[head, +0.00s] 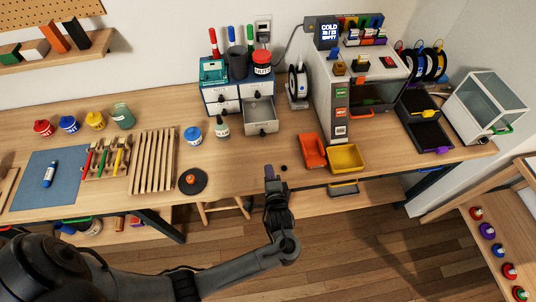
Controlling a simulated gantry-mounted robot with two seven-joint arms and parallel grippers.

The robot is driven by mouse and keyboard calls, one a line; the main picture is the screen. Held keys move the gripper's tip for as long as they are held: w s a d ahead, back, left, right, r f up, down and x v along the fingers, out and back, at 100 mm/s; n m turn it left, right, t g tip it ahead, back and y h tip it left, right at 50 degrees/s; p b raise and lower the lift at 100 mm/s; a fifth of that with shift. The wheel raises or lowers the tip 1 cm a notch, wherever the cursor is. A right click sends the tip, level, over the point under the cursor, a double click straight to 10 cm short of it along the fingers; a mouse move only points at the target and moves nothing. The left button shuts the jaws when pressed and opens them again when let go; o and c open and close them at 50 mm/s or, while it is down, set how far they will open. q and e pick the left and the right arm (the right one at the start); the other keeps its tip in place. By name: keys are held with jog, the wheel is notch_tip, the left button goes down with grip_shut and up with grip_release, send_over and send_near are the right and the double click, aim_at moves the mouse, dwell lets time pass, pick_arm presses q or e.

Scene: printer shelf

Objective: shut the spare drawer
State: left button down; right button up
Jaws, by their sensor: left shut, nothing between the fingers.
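A small grey-white drawer chest (222,95) stands at the back middle of the bench. Its lower right drawer (262,128) is pulled out toward the front and looks empty; I cannot read a label that names it as the spare drawer. The other drawer fronts of the chest look shut. My left gripper (269,172) is shut and empty at the bench's front edge. It is in front of the open drawer, below it in the picture, and apart from it. My right gripper is not in view.
Orange (313,151) and yellow (346,158) bins sit at the front right. Bench between gripper and drawer is mostly clear.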

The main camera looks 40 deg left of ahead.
pick_arm(q)
jog(key=shift+w+a, duration=0.2)
jog(key=shift+w, duration=0.15)
jog(key=shift+w+a, duration=0.1)
jog(key=shift+w, duration=0.15)
jog(key=b, duration=0.2)
send_near(263, 136)
jog(key=x, duration=0.5)
jog(key=shift+f, duration=0.35)
jog(key=shift+w+a+r, duration=0.1)
jog(key=shift+w+a, duration=0.4)
jog(key=shift+a, duration=0.05)
